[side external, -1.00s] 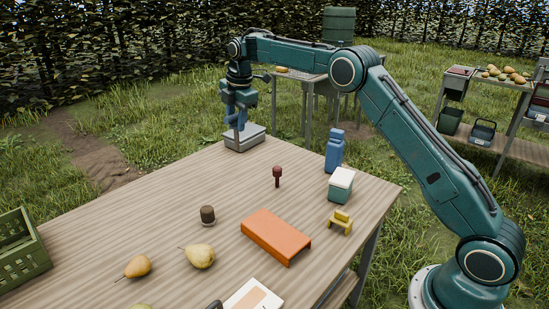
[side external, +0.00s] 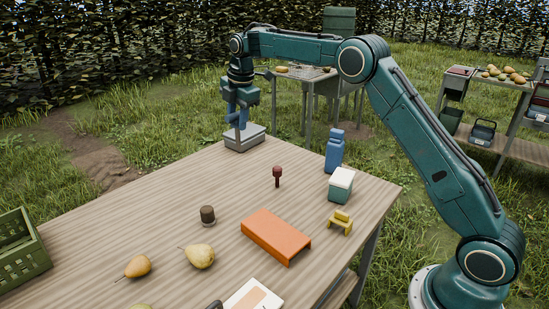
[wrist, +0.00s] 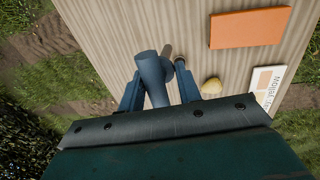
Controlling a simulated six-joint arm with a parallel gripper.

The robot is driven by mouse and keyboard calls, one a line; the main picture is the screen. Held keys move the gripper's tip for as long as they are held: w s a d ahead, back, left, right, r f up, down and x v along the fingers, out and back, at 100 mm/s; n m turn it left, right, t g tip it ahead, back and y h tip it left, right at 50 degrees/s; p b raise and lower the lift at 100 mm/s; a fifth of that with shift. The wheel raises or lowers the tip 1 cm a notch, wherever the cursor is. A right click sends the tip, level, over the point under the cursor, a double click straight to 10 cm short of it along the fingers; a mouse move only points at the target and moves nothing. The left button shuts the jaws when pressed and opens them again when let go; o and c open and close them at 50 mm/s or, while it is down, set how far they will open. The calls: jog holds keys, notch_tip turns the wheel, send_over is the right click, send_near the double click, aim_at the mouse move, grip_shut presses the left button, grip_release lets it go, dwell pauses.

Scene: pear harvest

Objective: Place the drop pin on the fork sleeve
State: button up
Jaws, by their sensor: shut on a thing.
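My gripper (side external: 240,112) is at the far corner of the table, just above a grey box (side external: 245,140). In the wrist view a blue-grey cylinder with a round end (wrist: 148,66) is between my fingers (wrist: 155,92), which are shut on it. I take this to be the drop pin; its lower end is hard to make out. I cannot tell for certain which thing is the fork sleeve. A small yellow stepped piece (side external: 341,222) stands near the table's right edge. A dark red-headed peg (side external: 277,176) stands upright at mid-table.
An orange bench-like block (side external: 275,235), a dark-topped small cylinder (side external: 207,215), pears (side external: 200,256), a blue bottle (side external: 335,152), a green-and-white box (side external: 341,184) and a printed card (side external: 254,297) are on the table. A green crate (side external: 25,240) is at left. The table's left middle is clear.

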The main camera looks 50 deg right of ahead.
jog(key=s+a+r, duration=0.1)
jog(key=s+a, duration=0.1)
jog(key=s, duration=0.7)
jog(key=s+a+r, duration=0.2)
jog(key=s+a, duration=0.1)
jog(key=s, duration=0.6)
jog(key=shift+s+r, duration=0.15)
jog(key=shift+s, duration=0.1)
notch_tip(320, 180, down, 16)
jog(key=shift+f, duration=2)
jog(key=shift+f, duration=0.2)
